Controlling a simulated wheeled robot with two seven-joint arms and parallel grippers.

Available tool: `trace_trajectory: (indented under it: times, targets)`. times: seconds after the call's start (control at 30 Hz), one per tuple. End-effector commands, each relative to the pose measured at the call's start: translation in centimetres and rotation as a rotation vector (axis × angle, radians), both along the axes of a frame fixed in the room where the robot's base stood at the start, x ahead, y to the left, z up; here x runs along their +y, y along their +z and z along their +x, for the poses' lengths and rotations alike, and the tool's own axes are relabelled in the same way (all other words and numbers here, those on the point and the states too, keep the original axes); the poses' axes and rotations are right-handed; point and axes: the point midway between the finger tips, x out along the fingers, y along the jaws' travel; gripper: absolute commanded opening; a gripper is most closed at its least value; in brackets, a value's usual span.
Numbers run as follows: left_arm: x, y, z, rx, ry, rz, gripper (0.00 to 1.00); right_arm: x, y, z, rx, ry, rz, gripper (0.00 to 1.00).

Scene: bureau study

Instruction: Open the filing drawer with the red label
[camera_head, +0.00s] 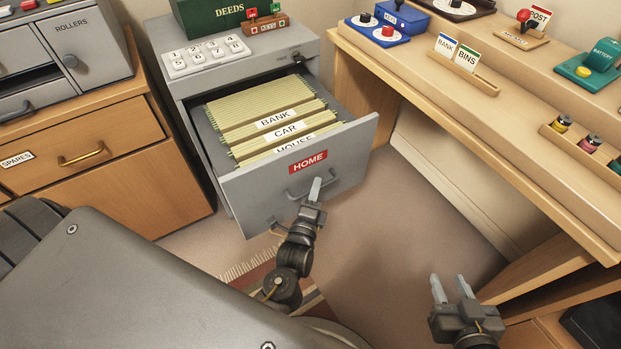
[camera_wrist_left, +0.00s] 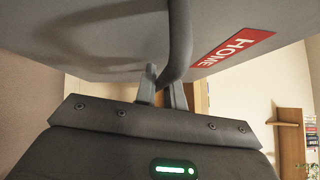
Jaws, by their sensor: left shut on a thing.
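The grey filing drawer (camera_head: 345,150) with the red HOME label (camera_head: 308,162) is pulled out of its cabinet. Green hanging files (camera_head: 260,100) with tabs BANK, CAR and HOUSE show inside it. My left gripper (camera_head: 314,190) is at the bar handle (camera_head: 300,193) on the drawer front, below the label. In the left wrist view the fingers (camera_wrist_left: 162,88) are shut on the handle (camera_wrist_left: 179,40), and the red label (camera_wrist_left: 232,48) is to its right. My right gripper (camera_head: 449,290) is low on the right, with its two fingers apart and nothing between them, away from the drawer.
A wooden desk (camera_head: 470,130) with small trays and devices runs along the right. A wooden cabinet (camera_head: 100,180) with a SPARES drawer stands at the left. A keypad (camera_head: 206,56) and a green DEEDS box (camera_head: 225,15) sit on the filing cabinet.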

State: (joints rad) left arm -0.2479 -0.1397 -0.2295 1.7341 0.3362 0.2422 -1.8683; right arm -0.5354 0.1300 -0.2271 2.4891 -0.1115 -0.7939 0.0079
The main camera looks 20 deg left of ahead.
Motion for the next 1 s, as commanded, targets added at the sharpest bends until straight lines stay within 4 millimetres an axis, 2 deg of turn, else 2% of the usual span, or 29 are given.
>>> trace_trajectory:
  times: [0.43,0.47,0.6,0.63,0.87,1.0]
  targets:
    - [-0.26,-0.02,-0.19,0.000,0.001,0.000,0.00,-0.41,-0.55,-0.23,0.035,-0.010,-0.013,0.36]
    - [-0.26,-0.01,-0.19,0.000,0.001,0.000,0.12,-0.41,-0.55,-0.23,0.035,-0.010,-0.013,0.36]
    - [-0.25,-0.01,-0.19,0.000,0.001,0.000,0.30,-0.41,-0.56,-0.22,0.035,-0.010,-0.013,0.36]
    - [-0.25,-0.01,-0.18,0.000,0.001,0.000,0.32,-0.41,-0.56,-0.22,0.035,-0.010,-0.013,0.36]
    - [-0.24,0.00,-0.18,0.000,0.000,0.000,0.32,-0.42,-0.56,-0.22,0.035,-0.010,-0.013,0.36]
    - [-0.38,-0.11,-0.93,0.001,-0.001,0.000,0.32,-0.50,-0.54,-0.27,0.044,-0.012,-0.016,0.36]
